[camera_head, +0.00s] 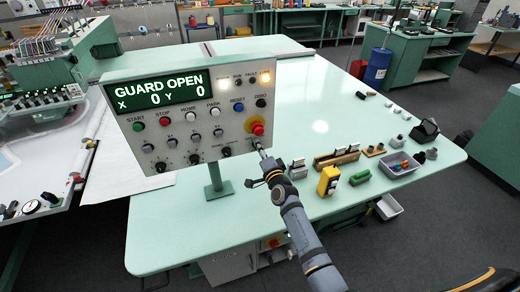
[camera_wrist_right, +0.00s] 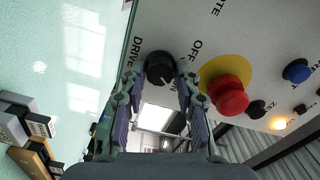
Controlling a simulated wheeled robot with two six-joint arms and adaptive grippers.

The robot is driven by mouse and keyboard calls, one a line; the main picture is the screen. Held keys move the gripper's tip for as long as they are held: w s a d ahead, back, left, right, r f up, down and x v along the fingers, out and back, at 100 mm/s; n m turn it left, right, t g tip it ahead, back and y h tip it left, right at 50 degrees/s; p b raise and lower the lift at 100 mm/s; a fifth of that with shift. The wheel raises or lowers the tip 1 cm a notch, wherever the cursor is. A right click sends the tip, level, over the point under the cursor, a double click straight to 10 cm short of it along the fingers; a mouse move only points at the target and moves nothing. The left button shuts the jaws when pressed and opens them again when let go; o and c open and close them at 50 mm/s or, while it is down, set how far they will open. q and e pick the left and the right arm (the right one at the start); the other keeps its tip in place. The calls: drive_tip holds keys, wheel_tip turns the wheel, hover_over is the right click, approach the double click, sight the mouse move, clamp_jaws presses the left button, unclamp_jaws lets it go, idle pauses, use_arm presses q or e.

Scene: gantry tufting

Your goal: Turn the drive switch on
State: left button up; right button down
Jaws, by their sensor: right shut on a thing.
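The control panel (camera_head: 215,125) stands on a green post and its screen (camera_head: 155,91) reads "GUARD OPEN", X 0, Y 0. The drive switch (camera_wrist_right: 160,67) is a black round knob at the panel's edge, with "DRIVE" and "OFF" printed by it. My right gripper (camera_wrist_right: 158,82) is shut on this knob, a finger on either side. In the head view the right gripper (camera_head: 261,151) is at the panel's lower right corner and mostly hides the knob. My left gripper is not in view.
A red mushroom button (camera_wrist_right: 230,95) on a yellow ring sits close beside the knob; it also shows in the head view (camera_head: 257,128). An amber lamp (camera_head: 266,77) is lit. Blocks, a yellow box (camera_head: 328,181) and a tray (camera_head: 399,165) lie on the table right of my arm.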

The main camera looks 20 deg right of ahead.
drive_tip(key=c, duration=1)
unclamp_jaws()
drive_tip(key=s, duration=1.2)
drive_tip(key=shift+d, duration=0.25)
